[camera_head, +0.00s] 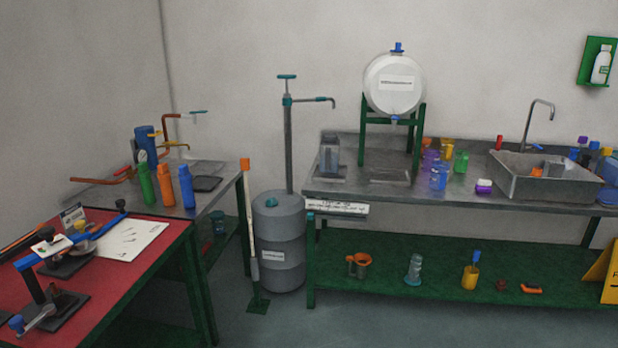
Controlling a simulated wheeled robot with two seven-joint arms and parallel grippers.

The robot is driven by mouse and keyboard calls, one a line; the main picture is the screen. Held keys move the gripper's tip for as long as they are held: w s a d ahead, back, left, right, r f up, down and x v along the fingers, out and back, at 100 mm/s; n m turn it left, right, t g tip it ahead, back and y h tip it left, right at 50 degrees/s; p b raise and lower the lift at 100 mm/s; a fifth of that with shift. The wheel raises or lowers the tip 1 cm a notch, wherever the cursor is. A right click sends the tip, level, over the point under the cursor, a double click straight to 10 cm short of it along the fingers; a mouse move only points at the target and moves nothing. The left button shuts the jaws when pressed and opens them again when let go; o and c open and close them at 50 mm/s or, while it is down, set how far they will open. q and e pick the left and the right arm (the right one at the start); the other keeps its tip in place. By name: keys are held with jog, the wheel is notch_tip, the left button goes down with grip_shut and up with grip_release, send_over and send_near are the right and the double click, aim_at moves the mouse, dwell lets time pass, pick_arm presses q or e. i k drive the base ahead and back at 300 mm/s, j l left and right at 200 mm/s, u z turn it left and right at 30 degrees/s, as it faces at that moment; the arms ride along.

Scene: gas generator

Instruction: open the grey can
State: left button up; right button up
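A large grey drum (279,246) stands on the floor between the two workbenches. It is the only big grey can-like thing that I can make out. A small teal cap (271,202) sits on its top, left of centre. A tall grey hand pump (288,145) with a teal handle rises at the drum's top. A white label is on the drum's front. Neither of my grippers shows in the head view.
A red-topped table (130,276) with black and blue devices is at the lower left. A steel bench (455,192) with a sink and coloured bottles runs along the right. An orange-tipped pole (250,220) stands just left of the drum. Floor in front is clear.

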aim_at(330, 151)
jog(key=i, duration=3.2)
jog(key=z, duration=0.35)
